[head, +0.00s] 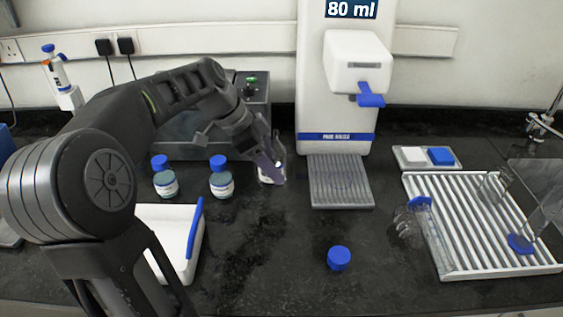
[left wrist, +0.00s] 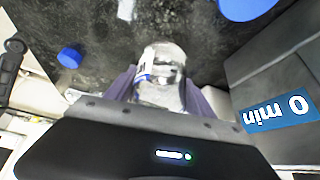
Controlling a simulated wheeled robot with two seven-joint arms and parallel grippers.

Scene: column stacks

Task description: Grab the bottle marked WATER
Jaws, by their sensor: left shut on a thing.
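My left gripper (head: 272,170) is shut on a clear bottle (head: 267,179) with a white label, left of the dispenser. In the left wrist view the same bottle (left wrist: 163,75) sits between the two purple fingers. No cap shows on it, and its label text cannot be read. Two other bottles stand to the left: a blue-capped bottle (head: 166,184) and another blue-capped bottle (head: 221,185); their labels are too small to read. My right gripper is not in view.
The white dispenser (head: 337,100) shows "80 ml" above a ribbed drip tray (head: 341,183). A loose blue cap (head: 339,258) lies on the dark bench. A white tray (head: 187,245) is front left; a slatted rack (head: 470,258) with glassware is right. The front middle is mostly clear.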

